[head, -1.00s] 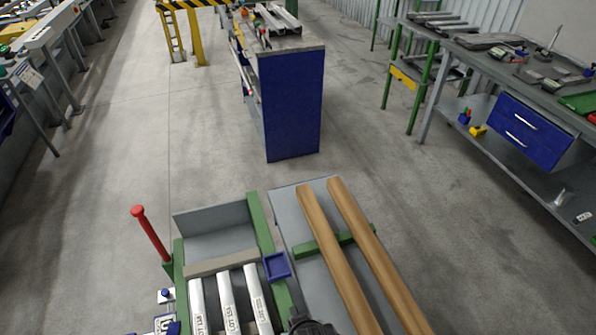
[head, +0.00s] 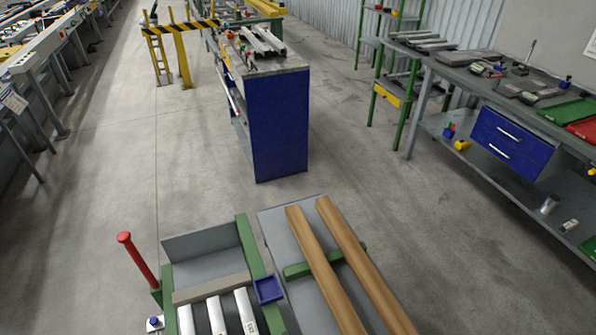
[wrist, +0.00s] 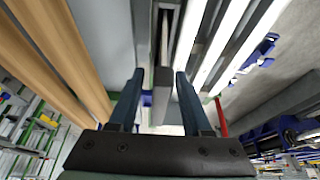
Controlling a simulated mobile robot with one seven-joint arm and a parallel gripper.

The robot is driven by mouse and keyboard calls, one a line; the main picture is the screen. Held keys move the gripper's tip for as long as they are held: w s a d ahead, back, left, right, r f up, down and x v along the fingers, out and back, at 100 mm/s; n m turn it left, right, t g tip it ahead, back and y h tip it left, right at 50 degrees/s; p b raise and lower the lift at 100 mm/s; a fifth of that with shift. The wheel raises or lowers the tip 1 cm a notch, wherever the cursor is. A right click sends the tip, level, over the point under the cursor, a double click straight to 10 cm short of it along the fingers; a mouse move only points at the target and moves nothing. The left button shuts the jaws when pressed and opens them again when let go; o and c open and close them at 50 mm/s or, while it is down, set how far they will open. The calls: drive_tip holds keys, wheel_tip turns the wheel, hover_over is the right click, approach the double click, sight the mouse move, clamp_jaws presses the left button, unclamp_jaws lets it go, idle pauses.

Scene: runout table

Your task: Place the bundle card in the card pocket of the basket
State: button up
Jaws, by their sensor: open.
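My gripper (wrist: 159,74) is open in the wrist view, its two dark blue fingers apart. A grey upright strip shows between them; I cannot tell whether it is near or far. The basket appears to be the green-and-grey frame (head: 256,250) at the bottom of the head view, holding white bars (head: 245,312). A small square blue holder (head: 268,289) is on its right side; I cannot tell if it is the card pocket. A blue piece (wrist: 147,98) shows beyond the left finger. I cannot make out the bundle card. My gripper is outside the head view.
Two wooden beams (head: 326,270) lie right of the frame. A red-topped post (head: 137,260) stands at its left. A blue cabinet (head: 279,125) stands ahead. A workbench (head: 480,85) runs along the right. Bare floor lies between them.

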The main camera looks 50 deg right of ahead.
drive_tip(key=v, duration=0.9)
drive_tip(key=w+a+r+n+t+h, duration=0.15)
drive_tip(key=w+r+t, duration=0.35)
drive_tip(key=w+r, duration=0.7)
drive_tip(key=w+a+r+n+t+h, duration=0.15)
drive_tip(key=w+r+t, duration=0.6)
drive_tip(key=r, duration=0.95)
drive_tip(key=w+a+r+n+t+y, duration=0.15)
drive_tip(key=a+r, duration=0.25)
drive_tip(key=r, duration=0.4)
drive_tip(key=w+a+r+t, duration=0.1)
drive_tip(key=a+r+t, duration=0.15)
drive_tip(key=r, duration=0.45)
drive_tip(key=s+a+r+n+t+y, duration=0.1)
drive_tip(key=s+a+r+t+y, duration=0.1)
drive_tip(key=r, duration=0.7)
drive_tip(key=s+a+r+n+t+y, duration=0.1)
drive_tip(key=s+a+r+t+y, duration=0.1)
drive_tip(key=s+a+r+t, duration=0.3)
wheel_tip(320, 180, up, 5)
drive_tip(key=s+a, duration=0.2)
drive_tip(key=shift+a+f, duration=0.15)
drive_tip(key=shift+a, duration=0.15)
